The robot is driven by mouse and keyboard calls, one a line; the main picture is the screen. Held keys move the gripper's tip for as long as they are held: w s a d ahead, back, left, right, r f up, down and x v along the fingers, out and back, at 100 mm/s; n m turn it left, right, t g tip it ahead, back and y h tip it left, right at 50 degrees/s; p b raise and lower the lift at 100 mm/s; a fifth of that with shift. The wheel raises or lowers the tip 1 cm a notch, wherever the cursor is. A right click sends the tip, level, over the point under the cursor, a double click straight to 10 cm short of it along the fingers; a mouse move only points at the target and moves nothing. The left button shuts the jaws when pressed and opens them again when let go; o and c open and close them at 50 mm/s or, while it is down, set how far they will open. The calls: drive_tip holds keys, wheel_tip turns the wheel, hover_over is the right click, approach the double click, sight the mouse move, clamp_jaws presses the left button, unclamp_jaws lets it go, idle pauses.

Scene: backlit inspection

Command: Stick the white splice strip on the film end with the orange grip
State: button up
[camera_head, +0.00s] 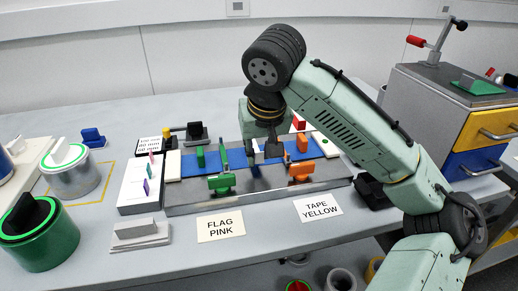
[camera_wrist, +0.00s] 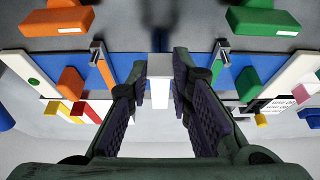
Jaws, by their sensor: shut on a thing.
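My gripper (camera_head: 258,158) is over the middle of the splicing bench (camera_head: 185,203), fingers pointing down. In the wrist view its fingers (camera_wrist: 160,78) are shut on a white piece, which looks like the white splice strip (camera_wrist: 160,92). Blue film (camera_head: 178,164) lies on both sides of the gripper. Orange grips (camera_head: 302,143) stand at the right film end, with another orange block (camera_head: 300,171) on the bench front. Green grips (camera_head: 200,157) stand at the left, with a green block (camera_head: 221,183) in front. Whether the strip touches the film is hidden.
Cards reading FLAG PINK (camera_head: 220,226) and TAPE YELLOW (camera_head: 318,208) lie in front of the bench. A white holder (camera_head: 138,185) with pink and purple flags stands left. Green-rimmed cans (camera_head: 45,245) stand far left. A grey cabinet (camera_head: 440,95) with drawers stands right.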

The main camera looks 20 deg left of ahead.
drive_tip(key=shift+f+b, duration=0.6)
drive_tip(key=shift+f, duration=0.5)
drive_tip(key=o, duration=0.8)
drive_tip(key=shift+r, duration=0.1)
drive_tip(key=v, duration=1.2)
